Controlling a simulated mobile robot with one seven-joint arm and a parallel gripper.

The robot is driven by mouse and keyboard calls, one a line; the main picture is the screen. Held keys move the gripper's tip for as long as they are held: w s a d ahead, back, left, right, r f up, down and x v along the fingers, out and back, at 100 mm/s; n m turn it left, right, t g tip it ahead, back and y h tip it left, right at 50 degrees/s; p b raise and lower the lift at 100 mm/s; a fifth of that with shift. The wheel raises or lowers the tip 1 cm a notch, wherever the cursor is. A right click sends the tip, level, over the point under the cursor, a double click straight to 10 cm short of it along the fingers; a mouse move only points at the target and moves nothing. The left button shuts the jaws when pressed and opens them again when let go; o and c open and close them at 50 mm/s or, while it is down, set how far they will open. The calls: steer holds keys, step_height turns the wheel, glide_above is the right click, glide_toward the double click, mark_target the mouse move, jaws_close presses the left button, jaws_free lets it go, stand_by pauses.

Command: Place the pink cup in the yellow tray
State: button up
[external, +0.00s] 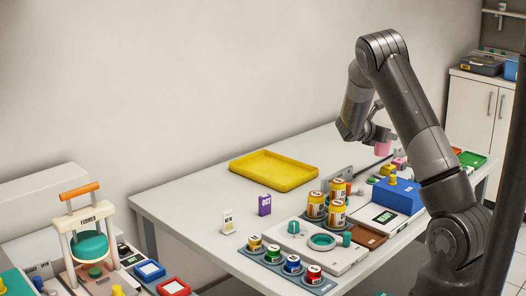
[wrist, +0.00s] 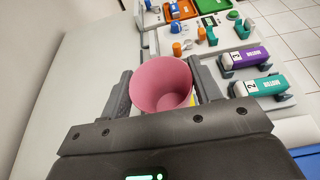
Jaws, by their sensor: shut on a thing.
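The pink cup (wrist: 160,85) is between the two fingers of my gripper (wrist: 162,92) in the wrist view, with its open mouth facing the camera. My gripper is shut on it. In the external view the pink cup (external: 382,148) hangs below my gripper (external: 380,137), over the right part of the table and apart from the tray. The yellow tray (external: 274,183) lies flat and empty at the back of the table, to the left of my gripper. The tray's main part is not visible in the wrist view.
Several gold cans (external: 337,214) stand between the tray and the front. A blue box (external: 398,197) sits below and right of my gripper. A purple box (external: 265,205) and a white box (external: 228,222) stand in front of the tray. Bare table surrounds the tray.

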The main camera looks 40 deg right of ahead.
steer(key=shift+s+d+r, duration=0.3)
steer(key=shift+s+r, duration=0.1)
steer(key=shift+s, duration=0.2)
steer(key=shift+s+d+r, duration=0.25)
steer(key=shift+s+r, duration=0.1)
steer(key=shift+s, duration=0.2)
steer(key=w+a+n+t, duration=0.2)
steer(key=w+a, duration=0.3)
steer(key=w, duration=0.7)
steer(key=n+t+y, duration=0.1)
steer(key=n+t, duration=0.1)
steer(key=t, duration=0.1)
glide_above(270, 171)
step_height(270, 171, down, 7)
steer(key=shift+s+a+f, duration=0.1)
steer(key=shift+s+f, duration=0.05)
steer(key=shift+f, duration=1.55)
steer(key=o, duration=1)
steer(key=shift+f, duration=0.1)
